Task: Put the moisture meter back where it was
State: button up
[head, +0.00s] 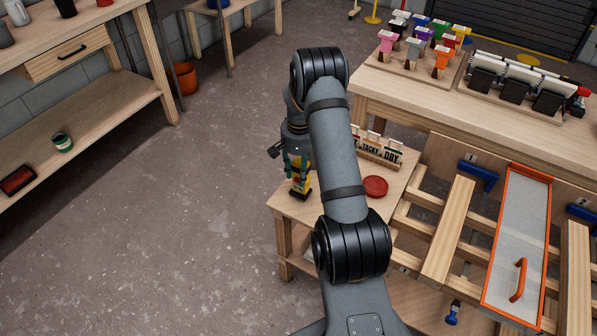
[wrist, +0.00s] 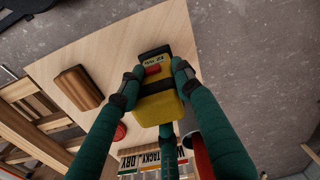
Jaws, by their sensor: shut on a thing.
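The moisture meter is a yellow and black handheld device (wrist: 160,104) with a red button and a small display. My gripper (wrist: 152,84) is shut on it, with a green finger on each side. In the head view my gripper (head: 298,164) points down with the meter (head: 300,184) in it, over the left part of the small wooden side table (head: 292,208). The meter looks roughly upright there. Its lower end is close to the tabletop; I cannot tell whether it touches.
A rack of cards lettered "TACKY" and "DRY" (head: 380,150) and a red disc (head: 375,186) are on the side table. The wrist view shows a brown block (wrist: 78,88) there too. Battens (head: 448,232) and an orange-edged tray (head: 520,235) lie at right.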

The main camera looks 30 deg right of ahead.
jog(key=shift+f+b, duration=0.55)
jog(key=shift+f, duration=0.1)
jog(key=o, duration=1.2)
jog(key=shift+o, duration=0.2)
